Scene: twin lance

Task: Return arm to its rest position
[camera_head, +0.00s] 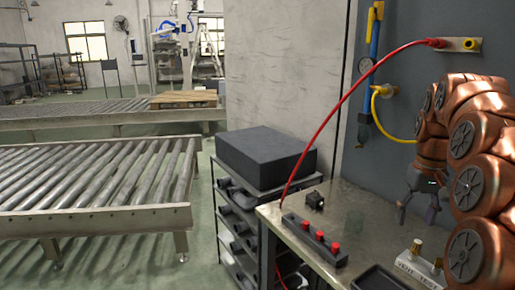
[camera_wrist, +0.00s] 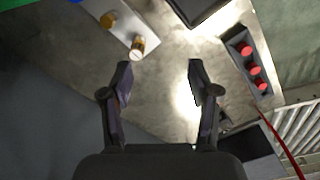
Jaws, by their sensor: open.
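My copper-coloured arm is folded at the right of the head view. My gripper (camera_head: 418,214) hangs from it, pointing down above the metal bench (camera_head: 372,228). In the wrist view my gripper (camera_wrist: 160,68) has its two dark fingers spread wide apart, with only the bench top between and below them. A pale block with brass fittings (camera_head: 416,262) stands on the bench near the gripper, apart from it; it also shows in the wrist view (camera_wrist: 117,28). The fingers touch nothing that I can see.
A dark block with red buttons (camera_head: 315,239) and a black tray (camera_head: 380,278) are on the bench. A red hose (camera_head: 345,99) arches from the wall panel down to the bench's left. A blue-and-yellow gauge tool (camera_head: 367,75) hangs behind. Roller conveyors (camera_head: 95,172) stand at left.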

